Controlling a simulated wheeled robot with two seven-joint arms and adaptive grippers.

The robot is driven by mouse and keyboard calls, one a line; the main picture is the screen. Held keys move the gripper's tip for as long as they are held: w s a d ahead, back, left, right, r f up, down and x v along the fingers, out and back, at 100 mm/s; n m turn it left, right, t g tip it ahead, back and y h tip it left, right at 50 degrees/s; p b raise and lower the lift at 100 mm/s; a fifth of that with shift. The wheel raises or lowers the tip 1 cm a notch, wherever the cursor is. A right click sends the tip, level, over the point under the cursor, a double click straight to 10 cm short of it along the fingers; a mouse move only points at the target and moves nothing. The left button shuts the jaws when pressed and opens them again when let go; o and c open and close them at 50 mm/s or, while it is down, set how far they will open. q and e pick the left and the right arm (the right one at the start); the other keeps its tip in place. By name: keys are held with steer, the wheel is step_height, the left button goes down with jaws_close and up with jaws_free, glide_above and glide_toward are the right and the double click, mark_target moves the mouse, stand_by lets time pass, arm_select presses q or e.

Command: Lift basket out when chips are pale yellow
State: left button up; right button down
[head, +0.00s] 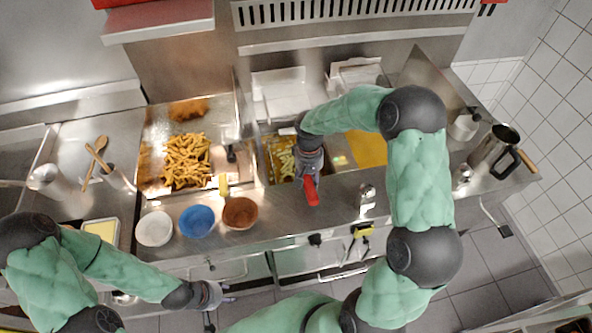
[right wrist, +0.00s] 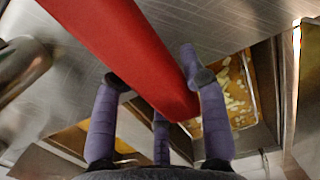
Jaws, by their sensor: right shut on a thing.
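Pale yellow chips (head: 285,158) lie in the left well of the fryer, in amber oil; they also show in the right wrist view (right wrist: 235,92). The basket around them is mostly hidden by my right arm and gripper. Its red handle (head: 312,192) sticks out toward the front, and fills the upper middle of the right wrist view (right wrist: 130,50). My right gripper (head: 309,172) is shut on this handle, with its purple-grey fingers on both sides. My left gripper (head: 226,293) hangs low at the front, away from the fryer; its finger opening is unclear.
Left of the fryer, a tray (head: 150,130) holds golden fries. White, blue and brown bowls (head: 197,221) line the front edge. The right well (head: 367,149) holds yellow oil. A steel jug (head: 490,150) and shakers stand at the right.

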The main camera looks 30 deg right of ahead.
steer(key=shift+w+r, duration=0.1)
steer(key=shift+r, duration=0.05)
step_height(320, 180, up, 9)
steer(key=p, duration=0.6)
steer(key=shift+f+p, duration=0.25)
steer(key=shift+p, duration=0.5)
step_height(320, 180, up, 13)
steer(key=p, duration=0.9)
steer(key=shift+r, duration=0.15)
